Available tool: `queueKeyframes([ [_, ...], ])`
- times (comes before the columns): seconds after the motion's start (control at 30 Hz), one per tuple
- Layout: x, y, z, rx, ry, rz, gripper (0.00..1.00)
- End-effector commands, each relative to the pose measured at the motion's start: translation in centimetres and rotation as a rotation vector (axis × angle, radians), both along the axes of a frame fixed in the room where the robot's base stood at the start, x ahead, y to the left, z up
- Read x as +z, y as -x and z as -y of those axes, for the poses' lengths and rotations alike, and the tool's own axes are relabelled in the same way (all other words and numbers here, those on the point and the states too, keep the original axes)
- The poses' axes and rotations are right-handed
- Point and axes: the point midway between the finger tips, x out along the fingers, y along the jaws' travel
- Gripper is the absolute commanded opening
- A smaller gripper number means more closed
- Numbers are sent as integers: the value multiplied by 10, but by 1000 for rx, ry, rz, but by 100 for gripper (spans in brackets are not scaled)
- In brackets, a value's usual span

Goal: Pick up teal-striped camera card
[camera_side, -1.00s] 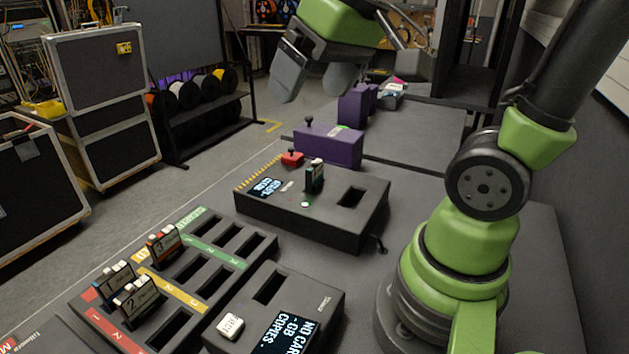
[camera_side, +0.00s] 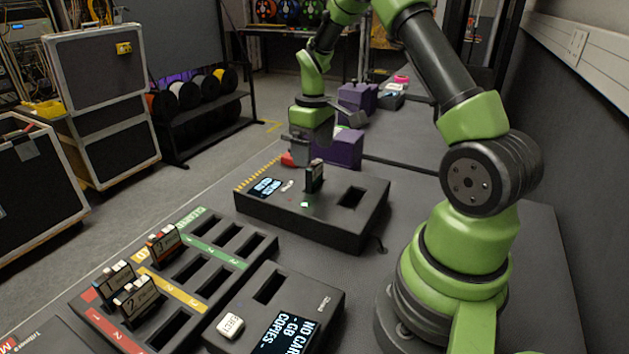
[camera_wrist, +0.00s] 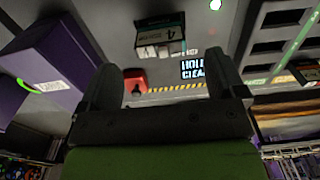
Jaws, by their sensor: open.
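The camera card (camera_side: 315,176) stands upright in a slot of the black slotted box (camera_side: 345,226) in the side view. In the wrist view the card (camera_wrist: 160,38) shows a 4 on its label and a dark teal-green edge. My gripper (camera_side: 312,146) is open and empty, a little above and behind the card. In the wrist view the card appears beyond the fingertips of my gripper (camera_wrist: 163,72), roughly in line with the gap between them and apart from both.
A slotted tray (camera_side: 187,268) holds several other cards at front left. A second black box with a screen (camera_side: 287,325) stands in front. The table right of the slotted box is clear.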

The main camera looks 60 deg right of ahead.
Motion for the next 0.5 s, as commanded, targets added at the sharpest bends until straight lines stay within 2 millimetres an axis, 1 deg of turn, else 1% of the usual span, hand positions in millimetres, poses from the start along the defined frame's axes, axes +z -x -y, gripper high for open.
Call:
queueKeyframes([
  [0.03,-6,0,0,1,-1,-2,89],
  [0.17,-15,1,-1,1,-1,-2,89],
  [0.4,-51,4,-1,0,-3,-3,89],
  [0.5,-59,3,-1,-1,-2,0,89],
])
